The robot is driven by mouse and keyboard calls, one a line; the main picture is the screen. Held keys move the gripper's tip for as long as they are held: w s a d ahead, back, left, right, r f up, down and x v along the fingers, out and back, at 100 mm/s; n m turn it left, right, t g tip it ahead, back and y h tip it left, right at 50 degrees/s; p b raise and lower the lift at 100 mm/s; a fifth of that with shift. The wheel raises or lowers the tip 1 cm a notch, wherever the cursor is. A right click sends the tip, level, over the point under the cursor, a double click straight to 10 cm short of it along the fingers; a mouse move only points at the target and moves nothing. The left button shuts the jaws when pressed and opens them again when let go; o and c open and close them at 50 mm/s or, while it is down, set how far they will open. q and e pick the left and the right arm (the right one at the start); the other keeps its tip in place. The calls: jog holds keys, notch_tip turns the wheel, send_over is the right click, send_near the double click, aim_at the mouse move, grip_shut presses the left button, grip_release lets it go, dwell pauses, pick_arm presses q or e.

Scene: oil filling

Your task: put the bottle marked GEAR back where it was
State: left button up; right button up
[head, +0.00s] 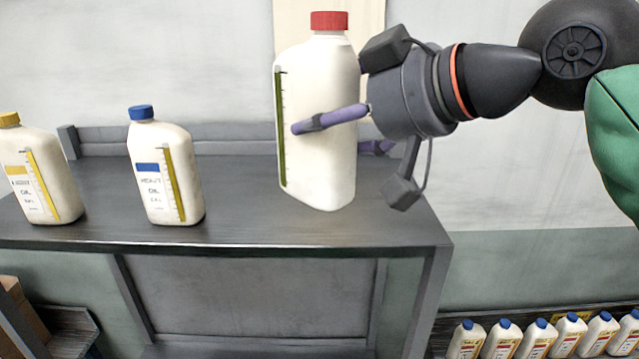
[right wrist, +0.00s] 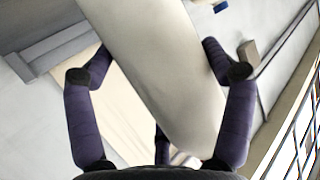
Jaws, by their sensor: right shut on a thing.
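A large white bottle with a red cap (head: 315,75) is in my right gripper (head: 320,123). It stands nearly upright with a slight tilt and has a dark green level strip on its left side. No lettering shows on the side I see, so I cannot read GEAR. The purple fingers are closed around its middle. In the right wrist view the plain white bottle body (right wrist: 160,70) lies between the two fingers. Its base appears over the right part of the dark table (head: 245,215); I cannot tell whether it touches. My left gripper is not in view.
A blue-capped bottle (head: 165,180) stands mid-table, and a yellow-capped bottle (head: 40,180) stands at the left. Free table top lies between the blue-capped bottle and the red-capped one. Several smaller blue-capped bottles (head: 540,338) stand on a low shelf at lower right.

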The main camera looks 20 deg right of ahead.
jog(key=w+d+f+p, duration=0.1)
jog(key=w+d+f, duration=0.1)
jog(key=w+f, duration=1)
jog(key=shift+d+p, duration=0.15)
jog(key=shift+p, duration=0.2)
jog(key=shift+w+f, duration=0.1)
jog(key=shift+f, duration=0.1)
jog(key=o, duration=1.4)
jog(key=shift+f, duration=0.15)
jog(key=shift+o, duration=0.9)
